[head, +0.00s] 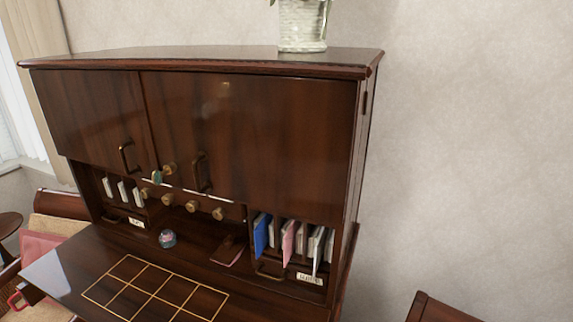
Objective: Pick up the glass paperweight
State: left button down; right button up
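A small round object with blue and pink colours, which looks like the glass paperweight (167,238), sits in the head view on the dark wooden desk (75,258). It lies left of centre, below the row of knobs and behind the gold grid lines. Nothing is seen touching it. Neither of my grippers shows in this view.
A wooden hutch (250,130) with closed doors rises behind the desk top. Slots at left and right hold envelopes (262,233). A flat dark red item (229,250) lies right of the paperweight. A white planter (302,28) stands on top. A chair (440,308) shows at lower right.

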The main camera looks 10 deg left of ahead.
aim_at(167, 238)
jog(key=u, duration=1.25)
